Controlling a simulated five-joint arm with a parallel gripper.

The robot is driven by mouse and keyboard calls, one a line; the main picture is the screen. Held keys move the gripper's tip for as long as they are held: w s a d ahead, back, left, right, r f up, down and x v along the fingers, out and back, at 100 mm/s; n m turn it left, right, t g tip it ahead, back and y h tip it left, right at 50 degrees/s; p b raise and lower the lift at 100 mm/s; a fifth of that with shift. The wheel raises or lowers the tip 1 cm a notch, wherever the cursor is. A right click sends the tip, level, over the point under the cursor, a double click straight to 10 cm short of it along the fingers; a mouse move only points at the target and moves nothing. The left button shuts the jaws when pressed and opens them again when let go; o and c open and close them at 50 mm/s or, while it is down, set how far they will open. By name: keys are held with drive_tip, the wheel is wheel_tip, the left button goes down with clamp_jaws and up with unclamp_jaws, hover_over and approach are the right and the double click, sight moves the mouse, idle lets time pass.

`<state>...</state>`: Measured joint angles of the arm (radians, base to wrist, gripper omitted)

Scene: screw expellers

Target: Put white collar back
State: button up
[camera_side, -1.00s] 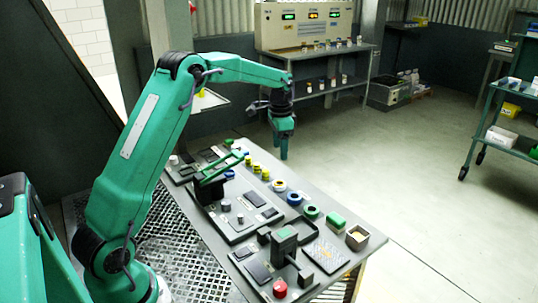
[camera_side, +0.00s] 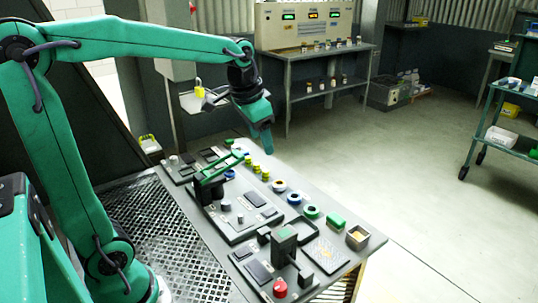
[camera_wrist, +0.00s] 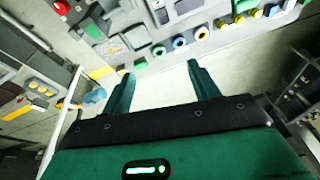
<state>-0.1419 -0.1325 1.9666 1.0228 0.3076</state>
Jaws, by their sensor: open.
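A row of small ring-shaped parts lies along the right edge of the bench. A green ring (camera_side: 311,212) follows. My gripper (camera_side: 267,150) is above the far end of the bench, apart from everything. In the wrist view my gripper (camera_wrist: 160,70) has its fingers wide apart with nothing between them; the pale ring (camera_wrist: 202,34) is beyond them.
A green-handled device (camera_side: 222,166) stands up from the bench.

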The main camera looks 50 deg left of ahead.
drive_tip(key=s+d+f+n+t, duration=0.1)
drive_tip(key=s+d, duration=0.1)
drive_tip(key=s, duration=0.5)
drive_tip(key=s+d+f+n+t, duration=0.1)
drive_tip(key=s+d+f, duration=0.1)
drive_tip(key=s, duration=0.5)
drive_tip(key=shift+s+d, duration=0.4)
drive_tip(key=shift+d, duration=0.25)
